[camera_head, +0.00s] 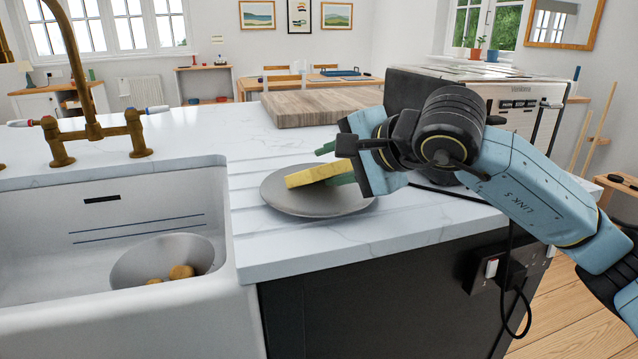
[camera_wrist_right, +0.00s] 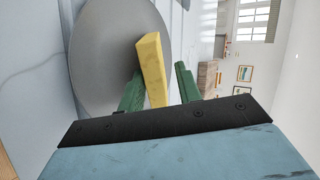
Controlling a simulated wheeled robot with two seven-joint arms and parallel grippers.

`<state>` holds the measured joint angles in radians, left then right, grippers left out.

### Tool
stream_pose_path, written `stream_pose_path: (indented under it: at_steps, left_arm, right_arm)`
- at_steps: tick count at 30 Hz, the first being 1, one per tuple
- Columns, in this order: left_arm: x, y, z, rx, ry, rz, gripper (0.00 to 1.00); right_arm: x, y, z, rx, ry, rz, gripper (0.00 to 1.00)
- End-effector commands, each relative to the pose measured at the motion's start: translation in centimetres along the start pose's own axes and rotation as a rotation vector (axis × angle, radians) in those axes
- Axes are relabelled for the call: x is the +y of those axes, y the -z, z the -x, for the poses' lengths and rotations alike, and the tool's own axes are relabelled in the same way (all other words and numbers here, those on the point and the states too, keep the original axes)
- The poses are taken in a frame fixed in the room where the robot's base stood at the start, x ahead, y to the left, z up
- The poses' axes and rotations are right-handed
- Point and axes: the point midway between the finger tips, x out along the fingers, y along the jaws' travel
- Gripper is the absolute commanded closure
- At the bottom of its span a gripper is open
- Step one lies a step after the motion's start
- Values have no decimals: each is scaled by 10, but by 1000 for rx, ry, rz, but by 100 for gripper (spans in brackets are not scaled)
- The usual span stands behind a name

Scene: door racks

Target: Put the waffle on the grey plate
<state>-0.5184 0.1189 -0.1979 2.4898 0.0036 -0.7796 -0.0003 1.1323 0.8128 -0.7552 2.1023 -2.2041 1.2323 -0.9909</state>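The waffle, seen as a yellow slab (camera_head: 317,174), is over the grey plate (camera_head: 292,202) on the white counter, tilted, and seems to touch the plate. My right gripper (camera_head: 335,161) is at the plate's right side with its green fingers on either side of the slab. In the right wrist view, the slab (camera_wrist_right: 153,68) lies between the fingertips (camera_wrist_right: 160,85), close to the left finger, with a gap to the right one. The plate (camera_wrist_right: 105,50) is behind them. My left gripper is not in view.
A white sink (camera_head: 60,232) on the left holds a grey bowl (camera_head: 140,262) with brown pieces. A brass tap (camera_head: 92,130) stands behind it. A wooden board (camera_head: 315,108) lies behind the plate, and a toaster-like appliance (camera_head: 520,100) stands at the back right.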

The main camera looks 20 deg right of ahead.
Motion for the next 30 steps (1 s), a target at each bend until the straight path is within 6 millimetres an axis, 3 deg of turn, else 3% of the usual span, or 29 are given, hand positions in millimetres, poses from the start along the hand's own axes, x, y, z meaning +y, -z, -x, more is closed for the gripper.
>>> stream_pose_path:
  at_steps: [15, 26, 30]
  left_arm:
    - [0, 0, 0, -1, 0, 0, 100]
    - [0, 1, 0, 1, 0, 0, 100]
    - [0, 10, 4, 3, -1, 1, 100]
  right_arm:
    - [0, 0, 60, 2, 1, 1, 66]
    - [0, 0, 64, 1, -1, 0, 66]
    - [-11, 0, 75, 1, 1, 1, 66]
